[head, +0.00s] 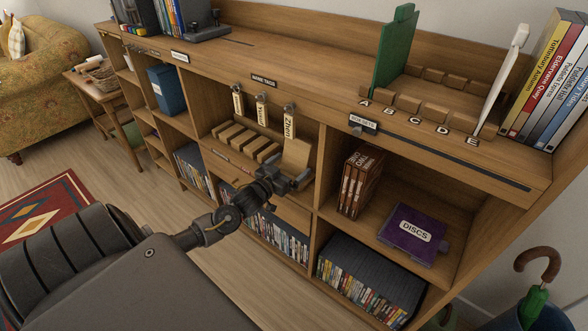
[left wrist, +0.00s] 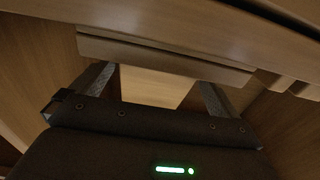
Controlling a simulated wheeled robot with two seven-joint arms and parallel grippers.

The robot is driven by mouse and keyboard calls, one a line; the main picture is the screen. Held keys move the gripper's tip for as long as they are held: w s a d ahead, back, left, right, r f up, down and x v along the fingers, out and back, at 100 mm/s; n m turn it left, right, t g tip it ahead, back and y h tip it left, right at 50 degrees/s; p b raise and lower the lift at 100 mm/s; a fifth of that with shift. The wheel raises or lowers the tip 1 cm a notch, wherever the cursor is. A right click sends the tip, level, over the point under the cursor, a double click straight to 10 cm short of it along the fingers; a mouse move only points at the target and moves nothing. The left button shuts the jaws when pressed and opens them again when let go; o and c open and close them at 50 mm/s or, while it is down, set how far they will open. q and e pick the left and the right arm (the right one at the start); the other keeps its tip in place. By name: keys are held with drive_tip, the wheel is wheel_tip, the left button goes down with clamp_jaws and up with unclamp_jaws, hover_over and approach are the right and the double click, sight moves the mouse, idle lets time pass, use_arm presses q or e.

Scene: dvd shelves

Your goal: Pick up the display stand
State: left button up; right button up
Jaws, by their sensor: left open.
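A light wooden slanted board, which looks like the display stand (head: 296,153), stands at the right end of the middle shelf compartment. My left gripper (head: 291,178) is at its lower front and hides its lower part. In the left wrist view, the open fingers of my left gripper (left wrist: 157,78) show at either side of a pale wooden panel, likely the same stand (left wrist: 155,88). A wooden bar (left wrist: 165,57) crosses just beyond the fingertips. I cannot tell whether the fingers touch the wood. My right gripper is not in view.
Several wooden blocks (head: 240,139) sit left of the stand. Name tags (head: 262,113) hang from hooks above. A divider (head: 316,170) separates this compartment from the one with brown cases (head: 358,182) and a purple disc box (head: 411,234). Rows of DVDs (head: 277,238) fill the shelf below.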

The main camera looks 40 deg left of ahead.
sight(294, 160)
use_arm(q)
drive_tip(key=shift+w, duration=1.25)
drive_tip(key=c, duration=0.8)
drive_tip(key=shift+r, duration=0.25)
wheel_tip(294, 160, up, 10)
drive_tip(key=shift+f+p, duration=0.2)
drive_tip(key=shift+p, duration=0.9)
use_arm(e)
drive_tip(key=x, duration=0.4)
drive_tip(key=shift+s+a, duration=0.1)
